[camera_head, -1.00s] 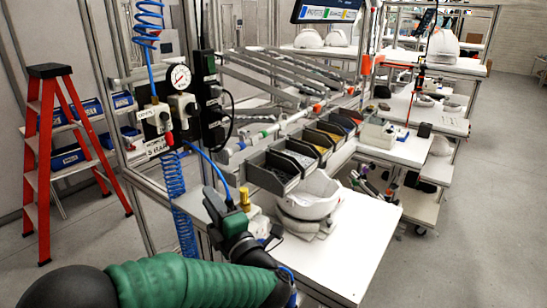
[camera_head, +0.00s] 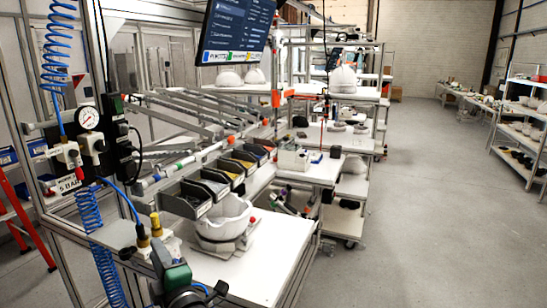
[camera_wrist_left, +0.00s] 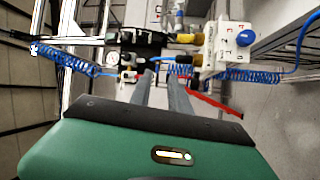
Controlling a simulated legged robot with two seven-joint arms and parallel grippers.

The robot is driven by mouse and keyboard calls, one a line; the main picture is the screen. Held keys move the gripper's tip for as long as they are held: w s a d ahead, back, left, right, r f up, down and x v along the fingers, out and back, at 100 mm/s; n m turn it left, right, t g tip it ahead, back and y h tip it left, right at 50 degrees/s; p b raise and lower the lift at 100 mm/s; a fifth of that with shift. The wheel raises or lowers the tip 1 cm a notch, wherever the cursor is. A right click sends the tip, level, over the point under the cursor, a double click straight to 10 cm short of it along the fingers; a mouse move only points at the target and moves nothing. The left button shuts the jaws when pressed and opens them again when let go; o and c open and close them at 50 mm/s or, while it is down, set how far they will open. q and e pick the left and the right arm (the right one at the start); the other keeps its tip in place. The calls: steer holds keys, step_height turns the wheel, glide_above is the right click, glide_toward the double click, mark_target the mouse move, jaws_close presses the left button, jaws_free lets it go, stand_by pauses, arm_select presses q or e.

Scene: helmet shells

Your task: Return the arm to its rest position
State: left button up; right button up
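My left gripper (camera_head: 161,253) shows at the bottom of the head view, beside the front left corner of the white workbench (camera_head: 262,272). Its green and black body is partly cut off by the lower edge. In the left wrist view its two grey fingers (camera_wrist_left: 162,92) stand apart with a narrow gap and nothing visible between them. A white helmet shell (camera_head: 224,217) sits on a holder on the workbench, right of and beyond the gripper. My right gripper is in neither view.
A pressure gauge (camera_head: 88,118), a blue coiled hose (camera_head: 92,220) and frame posts stand close on the left. Parts bins (camera_head: 187,197) line the bench's back. A red ladder (camera_head: 18,218) is at the far left. Open floor (camera_head: 410,230) lies to the right.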

arm_select(q)
steer(key=d+f+m+g+h, duration=0.2)
steer(key=d+f+m+h, duration=0.9)
steer(key=f+m, duration=0.35)
steer(key=s+a+f+m+g, duration=0.1)
steer(key=s+f+m+g, duration=0.2)
steer(key=s, duration=0.5)
steer(key=s+a+f+m+g, duration=0.1)
steer(key=s+f+m+g, duration=0.2)
steer(key=s+f, duration=0.3)
steer(key=s+a+f+m+g+h, duration=0.1)
steer(key=s+a+f+m+g, duration=0.1)
steer(key=s, duration=0.7)
step_height(320, 180, down, 3)
steer(key=m+g, duration=0.1)
steer(key=g, duration=0.1)
steer(key=shift+s+g, duration=0.4)
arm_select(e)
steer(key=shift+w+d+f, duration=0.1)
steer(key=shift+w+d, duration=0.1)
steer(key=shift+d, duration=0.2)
arm_select(q)
steer(key=shift+a, duration=0.15)
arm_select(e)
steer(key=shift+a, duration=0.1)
arm_select(q)
steer(key=shift+a, duration=0.25)
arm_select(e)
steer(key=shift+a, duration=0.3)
